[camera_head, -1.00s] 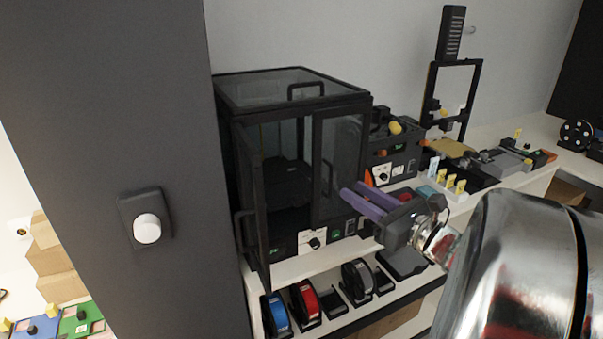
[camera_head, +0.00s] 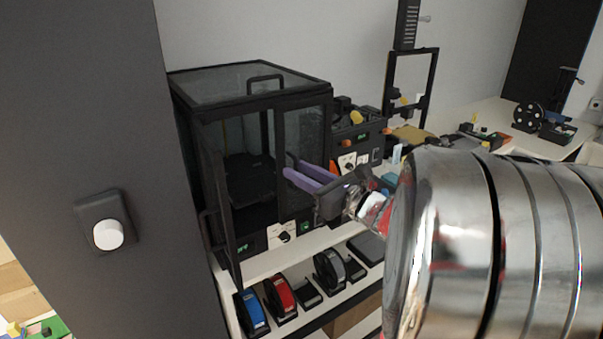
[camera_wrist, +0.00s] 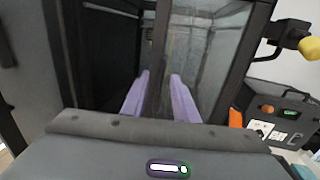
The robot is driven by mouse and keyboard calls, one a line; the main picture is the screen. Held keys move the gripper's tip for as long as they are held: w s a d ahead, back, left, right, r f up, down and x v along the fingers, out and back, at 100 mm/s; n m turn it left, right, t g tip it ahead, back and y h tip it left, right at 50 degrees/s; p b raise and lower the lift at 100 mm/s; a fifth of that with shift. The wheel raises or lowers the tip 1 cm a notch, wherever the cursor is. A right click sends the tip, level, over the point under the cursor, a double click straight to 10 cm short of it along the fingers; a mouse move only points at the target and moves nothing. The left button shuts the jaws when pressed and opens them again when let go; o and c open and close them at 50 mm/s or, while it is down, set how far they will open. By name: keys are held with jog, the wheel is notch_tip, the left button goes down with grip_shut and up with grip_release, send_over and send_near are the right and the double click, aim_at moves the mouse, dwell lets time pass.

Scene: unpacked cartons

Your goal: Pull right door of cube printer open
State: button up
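The cube printer (camera_head: 245,79) is a black-framed box with clear panels, left of centre in the head view. Its left door (camera_head: 217,190) stands swung open. Its right door (camera_head: 308,130) looks closed; it also shows in the wrist view (camera_wrist: 212,45). My gripper (camera_head: 293,168) is in front of the right door, near that door's left edge. In the wrist view its two purple fingers (camera_wrist: 159,80) are apart, with a dark upright bar of the door edge in line between them. Whether the fingers touch it I cannot tell. The right door's handle is not clearly visible.
A dark column (camera_head: 100,130) with a white knob stands at the left. Spools (camera_head: 279,294) sit on a shelf below the printer. Another machine (camera_head: 358,140) stands right of the printer. My metal arm covers the lower right.

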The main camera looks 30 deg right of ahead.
jog(key=shift+c, duration=0.7)
grip_shut()
dwell(0.6)
